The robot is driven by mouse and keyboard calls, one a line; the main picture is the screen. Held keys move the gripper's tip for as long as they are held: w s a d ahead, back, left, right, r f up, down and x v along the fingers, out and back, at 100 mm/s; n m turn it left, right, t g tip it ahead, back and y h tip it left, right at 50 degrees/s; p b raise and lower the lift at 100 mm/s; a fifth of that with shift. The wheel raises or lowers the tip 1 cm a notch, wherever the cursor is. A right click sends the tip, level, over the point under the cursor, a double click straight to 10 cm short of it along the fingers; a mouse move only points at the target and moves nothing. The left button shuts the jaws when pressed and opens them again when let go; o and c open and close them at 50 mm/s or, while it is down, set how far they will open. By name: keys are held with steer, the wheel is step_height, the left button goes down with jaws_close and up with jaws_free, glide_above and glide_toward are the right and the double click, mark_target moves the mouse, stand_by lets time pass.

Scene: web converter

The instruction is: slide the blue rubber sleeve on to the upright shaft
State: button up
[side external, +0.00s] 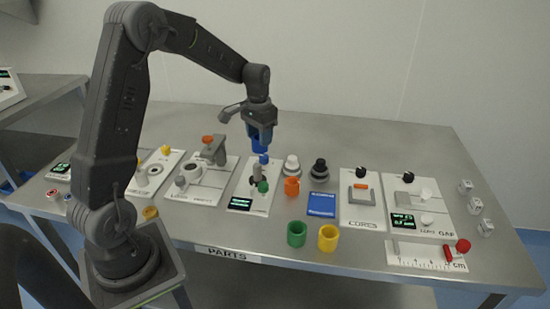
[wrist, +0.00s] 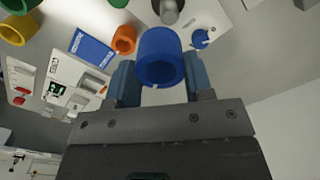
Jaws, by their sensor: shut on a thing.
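The blue rubber sleeve (side external: 257,146) is a short hollow cylinder held above the table. In the wrist view the sleeve (wrist: 158,54) sits between the two blue fingers of my gripper (wrist: 160,85), its open bore facing the camera. My gripper (side external: 260,135) is shut on it and points down in the side view. Below it is a white panel (side external: 240,204) with what looks like the grey upright shaft (side external: 256,172). A grey cylinder, likely this shaft (wrist: 168,9), shows beyond the sleeve in the wrist view. The sleeve appears apart from the shaft; its exact alignment is unclear.
A blue knob (side external: 264,158) and a green knob (side external: 263,187) stand close to the shaft. An orange ring (side external: 292,186), a blue pad (side external: 322,204), a green cup (side external: 297,233) and a yellow cup (side external: 328,238) are to the right. The table's back is clear.

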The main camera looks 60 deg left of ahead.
steer(key=shift+s+a+r, duration=0.25)
steer(key=shift+a+r, duration=0.2)
steer(key=shift+a, duration=0.3)
glide_above(257, 165)
steer(key=shift+a+f, duration=0.1)
steer(key=shift+f, duration=2.7)
steer(key=shift+f, duration=1.35)
steer(key=shift+f, duration=2.25)
steer(key=o, duration=0.9)
